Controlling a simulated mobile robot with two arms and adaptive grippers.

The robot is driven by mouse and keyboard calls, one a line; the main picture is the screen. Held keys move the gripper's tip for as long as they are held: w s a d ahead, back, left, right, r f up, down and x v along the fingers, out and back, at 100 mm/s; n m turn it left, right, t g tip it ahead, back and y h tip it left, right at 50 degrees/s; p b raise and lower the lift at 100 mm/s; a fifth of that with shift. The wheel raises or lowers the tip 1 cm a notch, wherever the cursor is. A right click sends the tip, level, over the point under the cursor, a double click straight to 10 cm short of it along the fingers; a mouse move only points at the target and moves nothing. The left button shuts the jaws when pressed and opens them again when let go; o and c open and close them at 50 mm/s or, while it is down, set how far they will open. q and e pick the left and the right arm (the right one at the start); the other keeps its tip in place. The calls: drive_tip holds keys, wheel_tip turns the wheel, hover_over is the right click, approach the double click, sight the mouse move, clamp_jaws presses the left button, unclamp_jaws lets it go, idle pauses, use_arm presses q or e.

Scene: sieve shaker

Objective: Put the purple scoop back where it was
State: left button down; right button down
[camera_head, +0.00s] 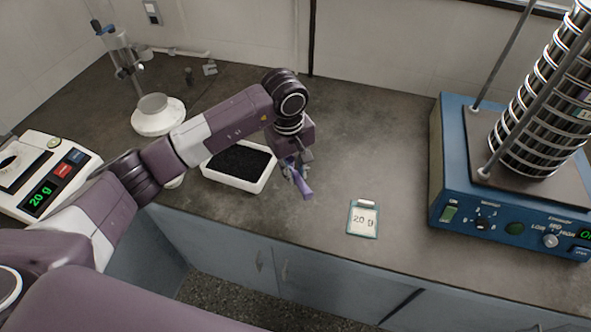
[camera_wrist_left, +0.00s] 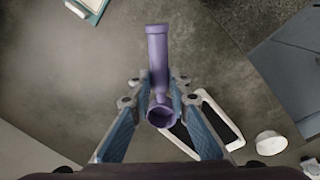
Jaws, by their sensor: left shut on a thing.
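The purple scoop (camera_head: 303,187) is held by my left gripper (camera_head: 293,168) just right of the white tray. In the left wrist view the scoop (camera_wrist_left: 158,60) lies between the two blue-padded fingers of the gripper (camera_wrist_left: 162,100), its handle pointing up the picture and its round cup near the fingers. The white tray (camera_head: 238,183) holds black granular material and stands on the counter; part of it also shows in the left wrist view (camera_wrist_left: 222,122), beyond the fingers. My right gripper does not show.
A scale (camera_head: 45,180) reading 20 g stands at the left. A small card (camera_head: 363,219) marked 20 g lies right of the gripper. The blue sieve shaker (camera_head: 452,170) stands at the right. A white-based stand (camera_head: 158,119) is behind my arm. Counter between card and shaker is clear.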

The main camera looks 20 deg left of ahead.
use_arm(q)
drive_tip(key=shift+f+b, duration=1.3)
drive_tip(key=shift+f, duration=1.7)
wheel_tip(320, 180, down, 5)
drive_tip(key=b, duration=0.4)
drive_tip(key=shift+f+b, duration=0.1)
drive_tip(key=shift+b, duration=0.25)
drive_tip(key=c, duration=1.7)
unclamp_jaws()
drive_tip(key=shift+c, duration=0.2)
wheel_tip(320, 180, up, 12)
drive_tip(key=s, duration=0.1)
drive_tip(key=shift+a, duration=0.3)
